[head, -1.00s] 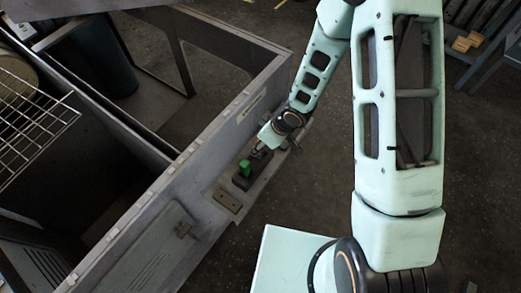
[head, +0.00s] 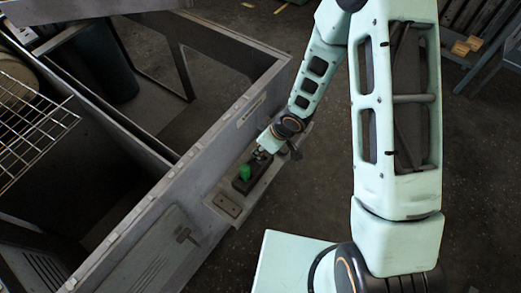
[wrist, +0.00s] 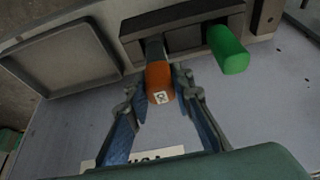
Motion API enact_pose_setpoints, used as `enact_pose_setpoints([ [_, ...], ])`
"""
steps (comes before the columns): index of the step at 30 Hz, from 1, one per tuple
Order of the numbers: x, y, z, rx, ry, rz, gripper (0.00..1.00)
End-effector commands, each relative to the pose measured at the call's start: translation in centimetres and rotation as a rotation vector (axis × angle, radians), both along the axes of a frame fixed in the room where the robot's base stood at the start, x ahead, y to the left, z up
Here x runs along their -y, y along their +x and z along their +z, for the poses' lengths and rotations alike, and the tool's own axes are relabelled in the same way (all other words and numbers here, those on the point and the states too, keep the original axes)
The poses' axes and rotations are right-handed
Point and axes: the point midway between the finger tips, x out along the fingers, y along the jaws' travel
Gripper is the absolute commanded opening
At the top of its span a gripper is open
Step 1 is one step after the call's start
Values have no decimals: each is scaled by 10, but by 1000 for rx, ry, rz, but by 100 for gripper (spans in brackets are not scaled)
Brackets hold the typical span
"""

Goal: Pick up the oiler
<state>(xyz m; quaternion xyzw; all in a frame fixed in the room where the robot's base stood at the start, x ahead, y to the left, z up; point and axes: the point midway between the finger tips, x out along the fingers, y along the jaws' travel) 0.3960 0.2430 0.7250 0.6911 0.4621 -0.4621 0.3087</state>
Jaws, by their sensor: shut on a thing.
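In the wrist view my gripper (wrist: 161,90) has its fingers on either side of an orange piece (wrist: 158,76) and is shut on it. The piece has a small white label on its near end and a grey neck running back to a dark block (wrist: 190,22). A green cylinder (wrist: 229,50) sticks out of the same block to the right, clear of my fingers. I cannot tell by shape alone which one is the oiler. In the head view my gripper (head: 262,153) is small beside the green cylinder (head: 244,172), and the orange piece is hard to make out.
The dark block (head: 241,186) sits on a ledge on the side of a grey housing (head: 190,185). A flat plate (head: 227,205) lies beside it. A wire rack (head: 30,120) is at the left. Open floor (head: 300,200) lies to the right.

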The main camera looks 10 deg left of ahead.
Motion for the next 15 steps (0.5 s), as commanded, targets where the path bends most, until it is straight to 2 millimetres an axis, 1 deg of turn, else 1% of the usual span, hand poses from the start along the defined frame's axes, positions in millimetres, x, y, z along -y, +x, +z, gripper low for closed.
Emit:
enact_pose_setpoints([
  [5,0,2,22,2,3,-4,0],
  [12,0,1,68,2,3,-4,0],
  [15,1,1,83,3,1,-3,0],
])
